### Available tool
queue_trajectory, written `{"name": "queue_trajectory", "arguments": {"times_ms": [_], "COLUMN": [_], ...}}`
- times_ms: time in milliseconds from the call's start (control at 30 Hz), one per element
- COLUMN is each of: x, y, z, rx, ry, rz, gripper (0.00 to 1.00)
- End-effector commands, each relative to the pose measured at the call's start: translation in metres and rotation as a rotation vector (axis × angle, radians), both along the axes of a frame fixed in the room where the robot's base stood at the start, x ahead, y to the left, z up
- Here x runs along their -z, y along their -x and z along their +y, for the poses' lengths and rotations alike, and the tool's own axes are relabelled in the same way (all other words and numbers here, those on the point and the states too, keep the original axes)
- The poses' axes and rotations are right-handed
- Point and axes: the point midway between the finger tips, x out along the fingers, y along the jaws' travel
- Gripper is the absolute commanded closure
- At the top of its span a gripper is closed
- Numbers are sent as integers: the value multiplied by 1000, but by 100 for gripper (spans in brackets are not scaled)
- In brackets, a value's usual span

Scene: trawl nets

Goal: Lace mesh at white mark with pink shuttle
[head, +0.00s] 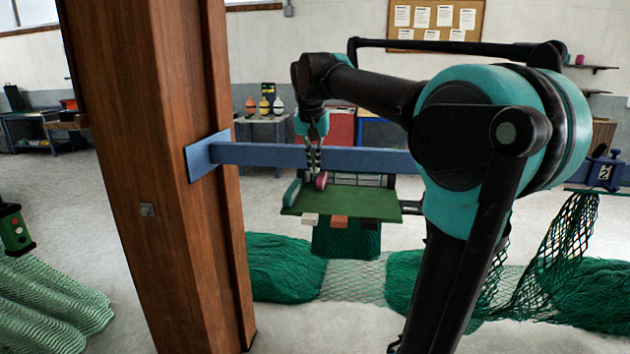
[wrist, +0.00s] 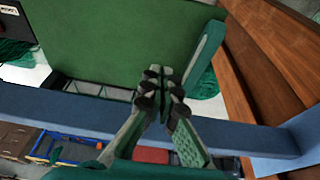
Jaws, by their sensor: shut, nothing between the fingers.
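The pink shuttle (head: 321,181) stands on a green board (head: 365,205) in the head view, beside a teal shuttle (head: 291,193). My gripper (head: 314,172) points down at the board, with its fingers close to the pink shuttle. I cannot tell whether they touch it. In the wrist view my gripper (wrist: 162,85) is shut and empty over the green board (wrist: 110,45). The teal shuttle (wrist: 206,52) lies to its right there, and the pink one does not show. Dark green net (head: 345,240) hangs below the board. I cannot make out a white mark on the mesh.
A blue beam (head: 265,155) runs behind the board from a wooden post (head: 175,180) at left. Green nets (head: 280,265) and a pale net (head: 352,282) cover the floor.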

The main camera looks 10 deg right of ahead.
Motion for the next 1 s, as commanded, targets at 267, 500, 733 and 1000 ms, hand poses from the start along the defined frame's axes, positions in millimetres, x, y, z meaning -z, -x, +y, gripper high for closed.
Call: {"name": "queue_trajectory", "arguments": {"times_ms": [267, 500, 733, 1000], "x": [16, 59, 98, 95], "y": [-5, -17, -32, -61], "z": [-1, -5, -10, -20], "rx": [1, 1, 2, 1], "ry": [1, 1, 0, 1], "rz": [0, 0, 0, 0], "gripper": [100, 100, 100, 100]}}
